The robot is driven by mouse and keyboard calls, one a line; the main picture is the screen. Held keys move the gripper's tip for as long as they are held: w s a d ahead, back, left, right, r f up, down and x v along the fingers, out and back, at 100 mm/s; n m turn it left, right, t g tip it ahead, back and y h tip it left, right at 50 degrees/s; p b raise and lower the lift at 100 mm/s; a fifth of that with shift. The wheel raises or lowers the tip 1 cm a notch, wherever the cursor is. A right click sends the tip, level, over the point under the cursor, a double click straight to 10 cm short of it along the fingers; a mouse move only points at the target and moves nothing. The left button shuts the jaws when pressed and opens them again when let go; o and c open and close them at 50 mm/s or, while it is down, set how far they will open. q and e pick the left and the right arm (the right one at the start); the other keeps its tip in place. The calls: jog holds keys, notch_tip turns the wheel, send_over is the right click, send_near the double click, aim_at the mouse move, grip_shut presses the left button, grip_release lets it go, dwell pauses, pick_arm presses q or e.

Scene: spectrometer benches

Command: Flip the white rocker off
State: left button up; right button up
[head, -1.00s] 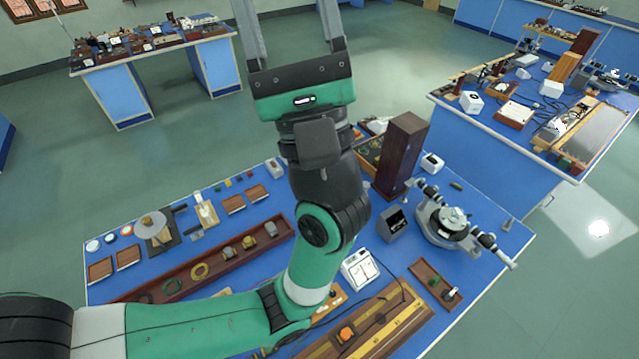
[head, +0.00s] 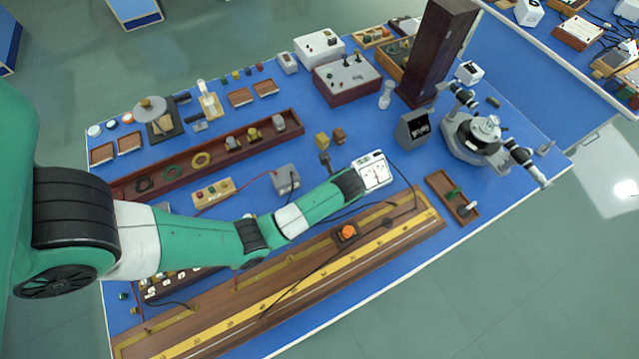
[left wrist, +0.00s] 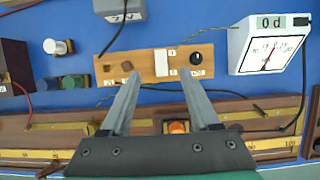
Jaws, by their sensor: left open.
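The white rocker (left wrist: 161,63) sits on a small wooden board (left wrist: 140,68) in the left wrist view, with small white labels beside it. I cannot tell which side of it is pressed. A black round knob (left wrist: 196,58) is on the same board, to the right. My left gripper (left wrist: 160,76) is open and empty. Its two fingers point toward the board's near edge, one tip on either side of the rocker in the picture. Whether they touch the board is unclear. In the head view my left arm hides the gripper and the board. My right gripper is not in view.
A white meter (left wrist: 265,48) stands right of the board and also shows in the head view (head: 374,172). An orange button (head: 347,231) sits by the long wooden rail (head: 220,318). A grey box (head: 286,180) is behind. Thin cables cross the bench.

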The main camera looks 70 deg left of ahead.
pick_arm(q)
jog(key=b+x, duration=0.3)
jog(key=x, duration=0.8)
jog(key=shift+a+f+b, duration=0.1)
jog(key=shift+f+b, duration=0.1)
jog(key=shift+b, duration=0.2)
grip_shut()
